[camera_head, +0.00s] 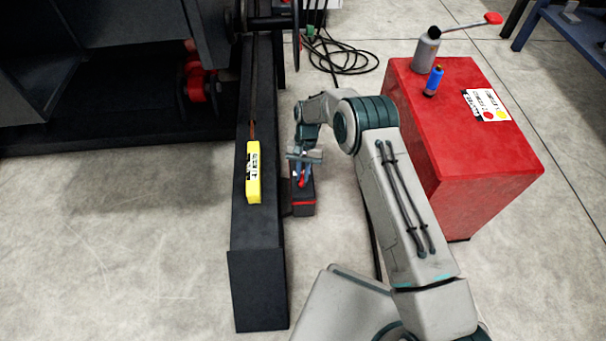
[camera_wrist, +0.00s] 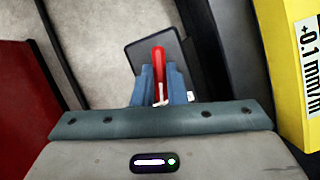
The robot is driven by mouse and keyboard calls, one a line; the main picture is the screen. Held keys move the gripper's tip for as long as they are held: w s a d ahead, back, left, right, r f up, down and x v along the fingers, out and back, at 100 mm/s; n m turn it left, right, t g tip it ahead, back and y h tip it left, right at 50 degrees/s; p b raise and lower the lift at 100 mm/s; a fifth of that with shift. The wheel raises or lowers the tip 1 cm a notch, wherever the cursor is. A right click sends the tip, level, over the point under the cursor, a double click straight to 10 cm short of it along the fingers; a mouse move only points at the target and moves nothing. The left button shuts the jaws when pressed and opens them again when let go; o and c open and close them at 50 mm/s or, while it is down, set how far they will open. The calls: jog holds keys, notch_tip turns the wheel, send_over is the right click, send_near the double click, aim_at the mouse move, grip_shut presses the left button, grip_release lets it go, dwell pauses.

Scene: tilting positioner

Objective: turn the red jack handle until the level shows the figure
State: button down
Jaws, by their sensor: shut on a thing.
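The red jack handle (camera_wrist: 159,62) shows in the wrist view between the two fingers of my gripper (camera_wrist: 161,85). My gripper is shut on it. In the head view my gripper (camera_head: 302,170) reaches down over the small dark jack (camera_head: 303,208) with a red stripe, right beside the long black beam. The handle (camera_head: 302,182) is mostly hidden there by the fingers. The yellow level (camera_head: 254,172) lies along the top of the black beam (camera_head: 259,270). In the wrist view the level (camera_wrist: 300,60) shows "+0.1 mm/m".
Black cables (camera_head: 345,58) lie on the floor behind. Dark machinery stands at the back left.

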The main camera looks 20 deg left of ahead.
jog(key=shift+n, duration=0.7)
jog(key=c, duration=1.5)
grip_release()
jog(key=shift+o, duration=0.2)
jog(key=p+v, duration=0.4)
jog(key=v, duration=0.9)
jog(key=shift+a+r, duration=0.35)
jog(key=shift+r, duration=0.05)
